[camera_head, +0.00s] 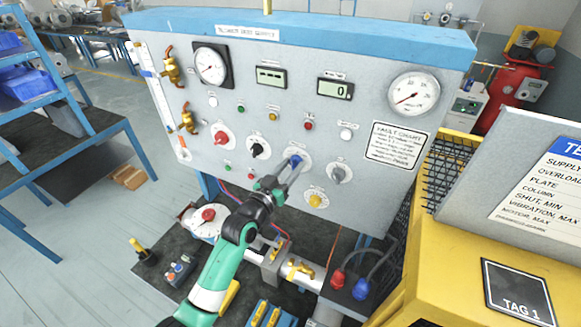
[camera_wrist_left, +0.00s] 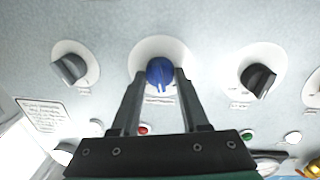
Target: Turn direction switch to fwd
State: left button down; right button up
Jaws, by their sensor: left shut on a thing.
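A blue rotary knob (camera_head: 296,159) sits on a white round plate on the front of the grey panel. My left gripper (camera_head: 289,170) has its two fingers on either side of this knob and is shut on it. In the left wrist view the blue knob (camera_wrist_left: 160,73) lies between the fingertips of the left gripper (camera_wrist_left: 160,82), its pointer ridge nearly upright in the picture. A black knob (camera_head: 258,148) and a grey knob (camera_head: 340,174) flank it. The label lettering is too small to read, so I cannot tell which knob is the direction switch. My right gripper is not in view.
A red knob (camera_head: 222,138) and a yellow knob (camera_head: 316,200) are also on the panel. Gauges (camera_head: 413,94) and displays (camera_head: 271,77) are above. Pipes and a yellow-handled valve (camera_head: 300,270) stand below. A yellow cabinet (camera_head: 480,240) is at right.

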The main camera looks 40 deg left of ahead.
pick_arm(q)
jog(key=n, duration=0.2)
jog(key=shift+n+p, duration=0.3)
jog(key=shift+n, duration=0.1)
jog(key=shift+n+p, duration=0.7)
jog(key=shift+n, duration=1.2)
jog(key=shift+y, duration=0.4)
jog(key=shift+c, duration=2)
grip_release()
jog(key=shift+f, duration=0.1)
jog(key=shift+s, duration=0.1)
jog(key=v, duration=1.1)
jog(key=shift+s+p, duration=0.25)
jog(key=shift+p, duration=0.1)
